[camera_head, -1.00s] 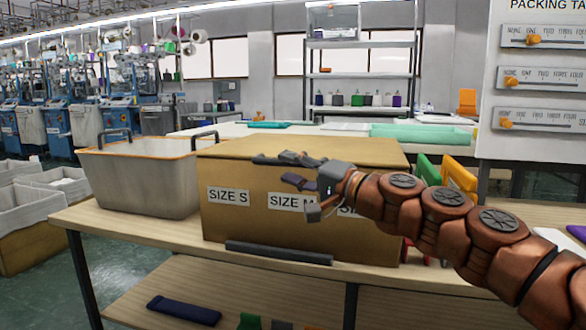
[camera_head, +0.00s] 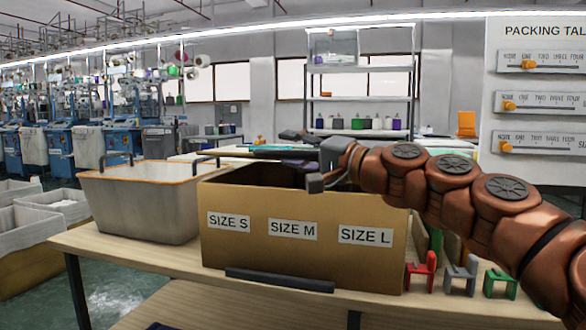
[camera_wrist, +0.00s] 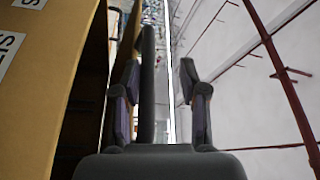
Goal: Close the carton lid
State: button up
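The brown carton (camera_head: 275,245) stands on the wooden table, with SIZE S, SIZE M and SIZE L labels on its front. Its top is open on the left, where a dark interior shows. The carton's labelled wall (camera_wrist: 45,80) runs along the left there.
A grey bin (camera_head: 140,205) with an orange rim stands left of the carton on the table (camera_head: 150,258). A dark bar (camera_head: 280,280) lies along the carton's front. Small red, grey and green brackets (camera_head: 460,275) stand to the right. A slider board (camera_head: 540,90) is at upper right.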

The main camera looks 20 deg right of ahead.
jog(key=shift+r, duration=0.6)
jog(key=shift+d, duration=0.1)
jog(key=f+b+v, duration=0.1)
jog(key=b+v, duration=0.1)
jog(key=v, duration=0.6)
jog(key=shift+d+f, duration=0.25)
jog(key=shift+d, duration=0.15)
dwell(0.4)
jog(key=shift+s, duration=0.1)
dwell(0.4)
